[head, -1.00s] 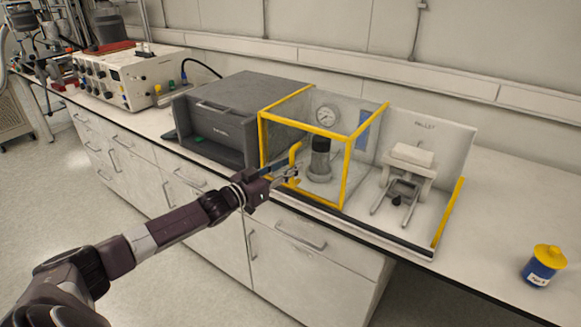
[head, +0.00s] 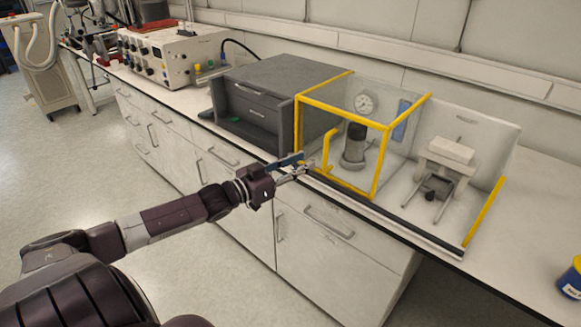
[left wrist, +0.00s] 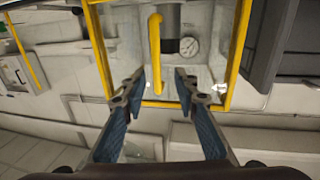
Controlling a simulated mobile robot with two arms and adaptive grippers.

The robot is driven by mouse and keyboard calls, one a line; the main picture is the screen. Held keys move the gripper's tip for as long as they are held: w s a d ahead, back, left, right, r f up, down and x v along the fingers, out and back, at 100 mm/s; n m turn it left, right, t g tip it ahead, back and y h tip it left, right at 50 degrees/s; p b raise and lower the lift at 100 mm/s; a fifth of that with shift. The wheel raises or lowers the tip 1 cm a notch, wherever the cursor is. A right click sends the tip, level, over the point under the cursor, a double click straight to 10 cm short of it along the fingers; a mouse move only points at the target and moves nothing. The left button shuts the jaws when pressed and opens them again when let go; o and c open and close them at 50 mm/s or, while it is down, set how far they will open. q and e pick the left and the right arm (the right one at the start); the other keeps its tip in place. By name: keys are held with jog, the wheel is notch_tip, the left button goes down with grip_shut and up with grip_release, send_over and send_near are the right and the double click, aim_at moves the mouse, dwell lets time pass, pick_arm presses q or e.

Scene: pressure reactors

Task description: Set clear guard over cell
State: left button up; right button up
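The clear guard (head: 405,97) is a see-through box with a yellow frame and a yellow bent handle (head: 327,152) on its front. It stands upright on the bench. The cell (head: 354,146), a dark-topped cylinder, shows through its panels, with a round gauge (head: 365,105) behind. My left gripper (head: 298,166) is in front of the guard, just left of the handle's lower end. In the left wrist view, the gripper (left wrist: 160,85) is open and empty, with the handle (left wrist: 155,50) seen between and beyond its fingers. Contact cannot be told. My right gripper is not in view.
A grey box (head: 280,80) stands left of the guard. A pallet stand (head: 444,168) stands to its right, with a yellow strip (head: 484,212) at the bay's edge. A blue and yellow jar (head: 572,280) sits at far right. The bench front between them is clear.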

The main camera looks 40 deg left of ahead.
pick_arm(q)
jog(key=shift+v, duration=1.7)
jog(key=s+a+f+n+g+y, duration=0.1)
jog(key=s+a+f+y, duration=0.15)
jog(key=f, duration=0.55)
jog(key=s+a+f+n+g+y, duration=0.1)
jog(key=s+a+f+g, duration=0.15)
jog(key=f, duration=0.55)
jog(key=s+a+f+n+y, duration=0.1)
jog(key=s+a+f+y, duration=0.15)
jog(key=f, duration=0.45)
jog(key=s+d+f+g, duration=0.15)
jog(key=s+f, duration=0.25)
jog(key=f, duration=0.4)
jog(key=s+f+g, duration=0.2)
jog(key=s+f, duration=0.3)
jog(key=f, duration=0.4)
jog(key=s+d+f+m+g, duration=0.1)
jog(key=s+d+f+g, duration=0.2)
jog(key=s+d+f, duration=0.5)
jog(key=s+d+f+m+g+h, duration=0.1)
jog(key=s+d+f+g, duration=0.2)
jog(key=s+d+f, duration=0.4)
jog(key=s+d+f+m+g+h, duration=0.1)
jog(key=s+d+f+g, duration=0.2)
jog(key=s+d+f, duration=0.5)
jog(key=s+d, duration=0.3)
jog(key=s, duration=0.6)
jog(key=shift+s+d+f+g, duration=0.3)
jog(key=shift+s+d, duration=0.1)
